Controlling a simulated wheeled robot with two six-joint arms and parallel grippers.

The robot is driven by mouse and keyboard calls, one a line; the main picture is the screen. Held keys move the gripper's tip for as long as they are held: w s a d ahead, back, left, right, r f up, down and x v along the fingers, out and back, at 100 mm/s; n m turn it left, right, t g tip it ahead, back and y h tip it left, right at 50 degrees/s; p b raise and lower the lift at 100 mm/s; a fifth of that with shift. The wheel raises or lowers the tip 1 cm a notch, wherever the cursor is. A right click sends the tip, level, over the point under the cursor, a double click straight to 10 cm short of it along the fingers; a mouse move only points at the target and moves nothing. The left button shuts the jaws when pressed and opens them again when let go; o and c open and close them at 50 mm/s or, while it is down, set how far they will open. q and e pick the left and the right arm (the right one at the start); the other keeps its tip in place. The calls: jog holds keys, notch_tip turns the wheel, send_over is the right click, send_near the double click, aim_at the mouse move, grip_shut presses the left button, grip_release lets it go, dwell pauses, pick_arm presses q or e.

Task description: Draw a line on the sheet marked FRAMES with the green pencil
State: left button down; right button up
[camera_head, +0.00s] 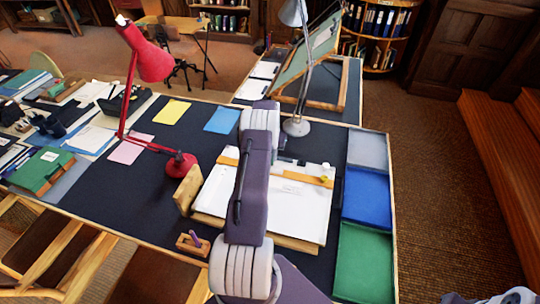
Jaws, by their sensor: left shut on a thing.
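A white sheet (298,212) lies on a drawing board with a yellow straightedge (300,177) across its upper part. I can read no FRAMES mark on it. My left arm (247,190) crosses in front of the board's left side. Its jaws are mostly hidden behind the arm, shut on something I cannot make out. I see no green pencil. A small wooden holder (190,246) with a purple piece upright in it stands left of the arm's lower part.
A red lamp (181,166) and an upright wooden piece (187,190) stand left of the board. Yellow paper (172,112), blue paper (222,120) and pink paper (130,149) lie flat. Grey (368,150), blue (366,197) and green trays (364,262) line the right edge. A grey lamp (297,126) stands behind.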

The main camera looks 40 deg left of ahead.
pick_arm(q)
jog(key=shift+w+d, duration=0.15)
jog(key=shift+d, duration=0.1)
jog(key=shift+w+d, duration=0.15)
jog(key=shift+d, duration=0.15)
jog(key=shift+d, duration=0.15)
dwell(0.5)
jog(key=shift+w+d, duration=0.2)
jog(key=shift+d, duration=0.1)
jog(key=shift+w+d, duration=0.1)
jog(key=shift+d, duration=0.05)
jog(key=shift+w+d, duration=0.2)
jog(key=shift+d, duration=0.1)
jog(key=shift+d, duration=0.15)
dwell(0.4)
jog(key=shift+w+d, duration=0.2)
jog(key=shift+d, duration=0.05)
jog(key=shift+w+d, duration=0.1)
jog(key=shift+d, duration=0.1)
